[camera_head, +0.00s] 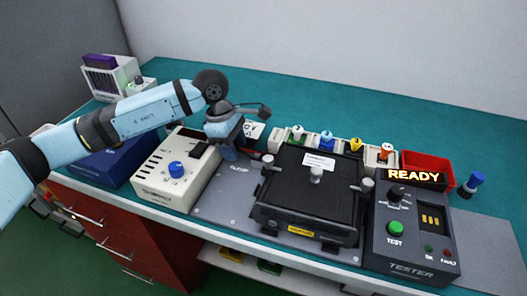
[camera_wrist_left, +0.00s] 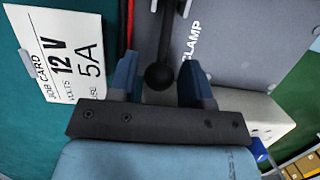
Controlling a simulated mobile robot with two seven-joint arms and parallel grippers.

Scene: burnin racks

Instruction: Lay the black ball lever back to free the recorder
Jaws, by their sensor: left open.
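The black ball lever shows in the left wrist view as a dark rod ending in a black ball (camera_wrist_left: 158,77). The ball sits between the two blue fingers of my left gripper (camera_wrist_left: 160,65), which is open with gaps on both sides. In the head view my left gripper (camera_head: 229,152) points down at the left end of the grey clamp plate (camera_head: 212,205) and hides most of the lever. The plate's CLAMP lettering shows beside the lever in the wrist view. The recorder (camera_head: 300,215), a black box with a white label, lies on the plate. My right gripper is not in view.
A cream unit with a blue knob (camera_head: 176,169) stands left of the plate. The tester (camera_head: 415,235), lit READY, stands right. Coloured plugs and a red bin (camera_head: 430,166) line the back. A job card (camera_wrist_left: 65,50) reads 12 V, 5A.

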